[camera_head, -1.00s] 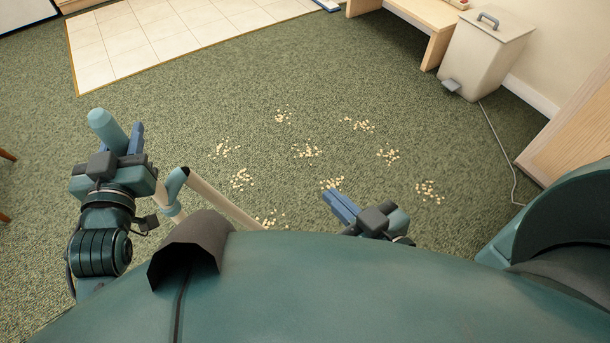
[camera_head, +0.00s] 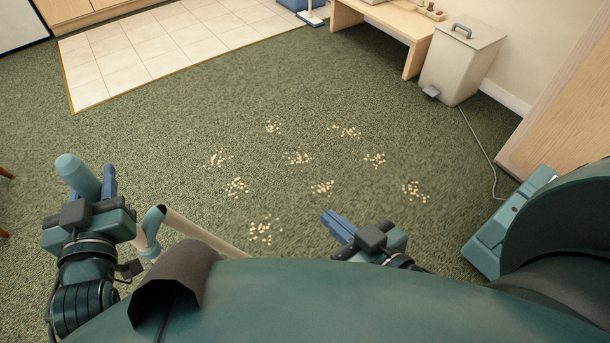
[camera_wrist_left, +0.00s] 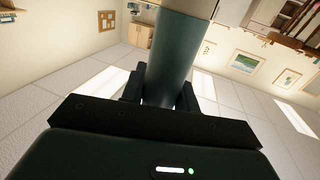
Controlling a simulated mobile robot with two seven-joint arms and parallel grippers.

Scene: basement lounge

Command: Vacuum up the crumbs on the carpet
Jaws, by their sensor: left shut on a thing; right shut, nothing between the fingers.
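Pale yellow crumbs (camera_head: 297,158) lie in several small scattered patches on the green carpet (camera_head: 330,90). The nearest patch (camera_head: 261,231) is close in front of my body. My left gripper (camera_head: 92,188) is shut on a teal cylindrical handle (camera_head: 75,172), which sticks up past the fingers; it also fills the middle of the left wrist view (camera_wrist_left: 172,55). A beige tube (camera_head: 205,236) with a teal bent end (camera_head: 152,222) runs down to the right behind my body; its lower end is hidden. My right gripper (camera_head: 338,226) is shut and empty, low over the carpet.
A pedal bin (camera_head: 460,65) and a wooden bench (camera_head: 400,30) stand at the back right, with a grey cord (camera_head: 480,145) on the floor. A wooden panel (camera_head: 565,105) is at right. Pale tiles (camera_head: 160,45) border the carpet. A teal boxy part (camera_head: 505,225) at right is unclear.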

